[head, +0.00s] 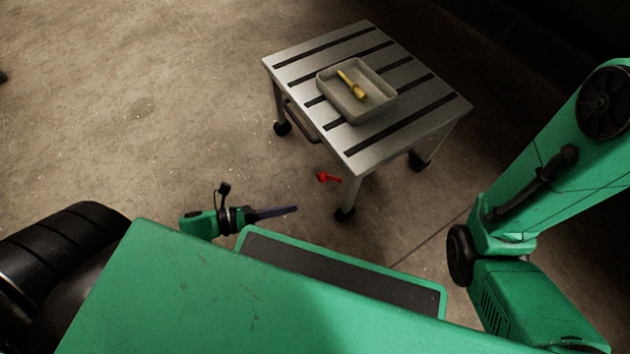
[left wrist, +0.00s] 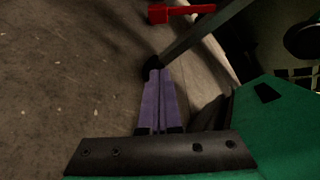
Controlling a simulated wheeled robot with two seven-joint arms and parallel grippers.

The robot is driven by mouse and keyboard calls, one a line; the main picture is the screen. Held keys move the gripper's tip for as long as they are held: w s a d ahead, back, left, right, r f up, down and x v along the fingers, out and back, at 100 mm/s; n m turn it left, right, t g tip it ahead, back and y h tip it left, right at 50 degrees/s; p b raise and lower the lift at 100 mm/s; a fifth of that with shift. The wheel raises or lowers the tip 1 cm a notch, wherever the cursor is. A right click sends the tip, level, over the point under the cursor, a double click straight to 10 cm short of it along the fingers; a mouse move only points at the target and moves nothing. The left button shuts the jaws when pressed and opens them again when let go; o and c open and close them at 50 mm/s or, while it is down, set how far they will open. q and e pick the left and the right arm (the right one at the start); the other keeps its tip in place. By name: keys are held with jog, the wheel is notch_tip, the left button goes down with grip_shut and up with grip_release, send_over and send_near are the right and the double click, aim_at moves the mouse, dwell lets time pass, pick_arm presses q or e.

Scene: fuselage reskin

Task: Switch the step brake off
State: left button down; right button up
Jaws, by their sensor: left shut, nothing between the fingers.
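The step (head: 418,122) is a grey metal platform with black grip strips, legs and black casters, standing right of centre in the head view. Its red brake lever (head: 328,177) shows low beside the near leg; in the left wrist view the red lever (left wrist: 182,13) lies at the top edge, beside the leg (left wrist: 205,32). My left gripper (head: 296,209) is shut and empty, its purple fingers pointing right, below the lever in the head view and apart from it. The closed fingers also show in the left wrist view (left wrist: 158,74). My right gripper is out of view.
A grey tray (head: 334,101) with a yellow-handled tool (head: 352,86) sits on the step. A handle bar (head: 301,121) runs along the step's left side. Bare concrete floor (head: 130,110) is open to the left of the step.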

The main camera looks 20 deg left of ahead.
aim_at(328, 179)
pick_arm(q)
jog(key=b+x, duration=0.3)
jog(key=x, duration=0.6)
jog(key=shift+w+f+b, duration=0.1)
jog(key=shift+w+b, duration=0.05)
jog(key=shift+b, duration=0.15)
jog(key=w+r, duration=0.1)
jog(key=w+a+r+p, duration=0.1)
jog(key=shift+w+a+r, duration=0.15)
jog(key=shift+a+r, duration=0.2)
jog(key=shift+r, duration=0.05)
jog(key=shift+p, duration=0.35)
